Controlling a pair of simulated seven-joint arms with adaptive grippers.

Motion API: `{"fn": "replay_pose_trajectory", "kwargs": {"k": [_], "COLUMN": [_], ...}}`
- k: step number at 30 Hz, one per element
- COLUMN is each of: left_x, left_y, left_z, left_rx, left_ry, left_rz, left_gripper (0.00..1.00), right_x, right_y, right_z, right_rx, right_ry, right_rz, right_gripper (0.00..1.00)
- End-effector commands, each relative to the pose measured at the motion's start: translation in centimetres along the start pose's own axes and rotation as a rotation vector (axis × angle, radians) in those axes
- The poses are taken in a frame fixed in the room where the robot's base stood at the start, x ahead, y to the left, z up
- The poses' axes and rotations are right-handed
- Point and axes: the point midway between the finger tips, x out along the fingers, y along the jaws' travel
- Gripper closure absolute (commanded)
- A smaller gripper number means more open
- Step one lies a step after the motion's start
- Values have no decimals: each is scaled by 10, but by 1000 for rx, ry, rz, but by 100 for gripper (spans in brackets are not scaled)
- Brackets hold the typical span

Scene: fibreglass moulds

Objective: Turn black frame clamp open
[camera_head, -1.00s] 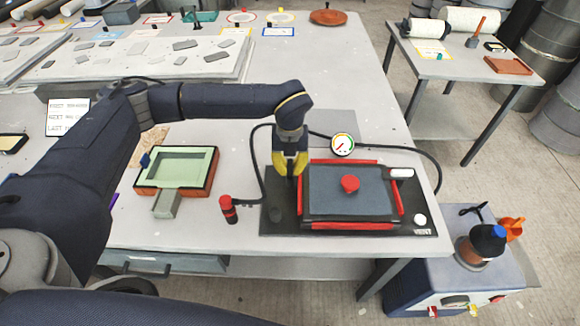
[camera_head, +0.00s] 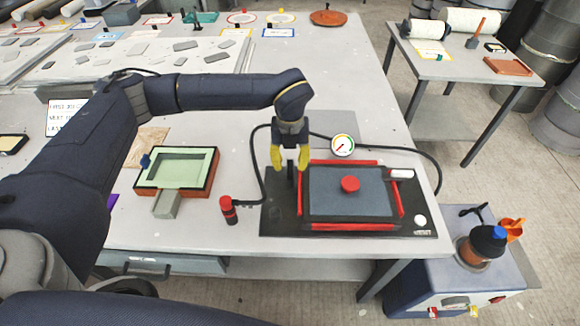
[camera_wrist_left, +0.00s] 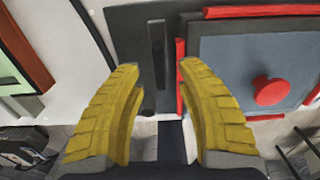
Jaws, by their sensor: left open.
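The black clamp lever (camera_head: 291,184) stands as a narrow dark bar at the left side of the red-edged frame, on a black base plate (camera_head: 278,225). The lever also shows in the left wrist view (camera_wrist_left: 157,52), lying between the fingertip lines and beyond the fingers. The frame holds a grey-blue panel (camera_head: 335,203) with a red knob (camera_head: 350,184). My left gripper (camera_head: 290,164) is open with yellow fingers pointing down above the lever, one on each side. In the left wrist view the gripper (camera_wrist_left: 159,68) has nothing between its fingers. My right gripper is not in view.
A gauge (camera_head: 342,145) and black hose lie behind the frame. A red-topped fitting (camera_head: 229,209) stands left of the plate. A green-lined tray (camera_head: 177,171) sits further left. The table's front edge is close below the plate.

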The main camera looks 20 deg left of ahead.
Motion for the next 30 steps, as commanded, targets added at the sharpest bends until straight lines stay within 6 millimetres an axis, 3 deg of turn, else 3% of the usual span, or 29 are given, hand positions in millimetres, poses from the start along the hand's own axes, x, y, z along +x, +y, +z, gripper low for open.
{"fn": "replay_pose_trajectory", "kwargs": {"k": [6, 15, 30], "left_x": [-41, -80, -92], "left_y": [0, 0, 0], "left_z": [1, 0, 0], "left_rx": [0, 0, 0], "left_ry": [-3, -1, 0], "left_rz": [-1, -1, 0], "left_gripper": [64, 64, 64], "right_x": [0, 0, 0], "right_y": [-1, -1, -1], "right_z": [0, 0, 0], "right_rx": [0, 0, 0], "right_ry": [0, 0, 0], "right_rz": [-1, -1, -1], "right_gripper": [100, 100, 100]}}
